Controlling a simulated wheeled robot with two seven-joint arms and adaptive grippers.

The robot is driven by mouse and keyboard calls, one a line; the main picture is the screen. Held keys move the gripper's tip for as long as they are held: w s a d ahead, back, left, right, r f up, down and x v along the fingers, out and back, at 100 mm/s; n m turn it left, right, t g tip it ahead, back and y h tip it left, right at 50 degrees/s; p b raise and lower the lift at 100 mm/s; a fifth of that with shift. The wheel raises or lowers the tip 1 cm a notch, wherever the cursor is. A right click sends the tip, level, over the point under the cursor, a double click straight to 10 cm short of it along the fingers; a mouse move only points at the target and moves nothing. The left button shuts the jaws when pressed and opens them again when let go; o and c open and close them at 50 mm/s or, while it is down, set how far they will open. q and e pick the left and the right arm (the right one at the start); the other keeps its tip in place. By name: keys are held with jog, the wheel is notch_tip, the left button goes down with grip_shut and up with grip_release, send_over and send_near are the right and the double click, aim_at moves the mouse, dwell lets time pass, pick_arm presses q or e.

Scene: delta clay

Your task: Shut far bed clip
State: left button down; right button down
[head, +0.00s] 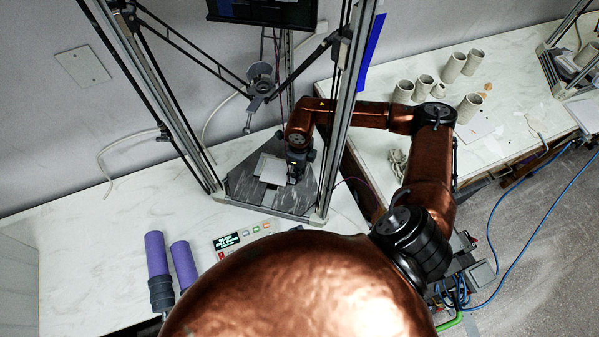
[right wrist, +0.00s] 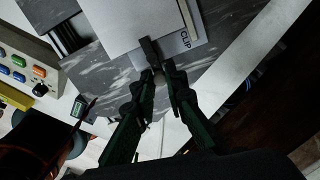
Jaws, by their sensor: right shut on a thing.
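The light square print bed plate (head: 272,168) lies on the dark triangular base inside the delta printer; it also fills the upper middle of the right wrist view (right wrist: 130,22). My right gripper (head: 293,176) reaches into the printer frame from the right. In the right wrist view its fingertips (right wrist: 158,70) are closed on the dark clip. Whether the clip is fully down cannot be told. My left gripper is in neither view.
The printer's metal posts (head: 347,110) stand close around my right arm. The extruder (head: 261,85) hangs above the bed. A control panel (head: 241,239) and purple-topped cylinders (head: 156,254) stand in front. Clay cups (head: 452,68) stand on the right table.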

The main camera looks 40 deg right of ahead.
dwell(0.3)
jog(key=c, duration=2)
grip_release()
jog(key=shift+o, duration=0.2)
notch_tip(320, 180, up, 12)
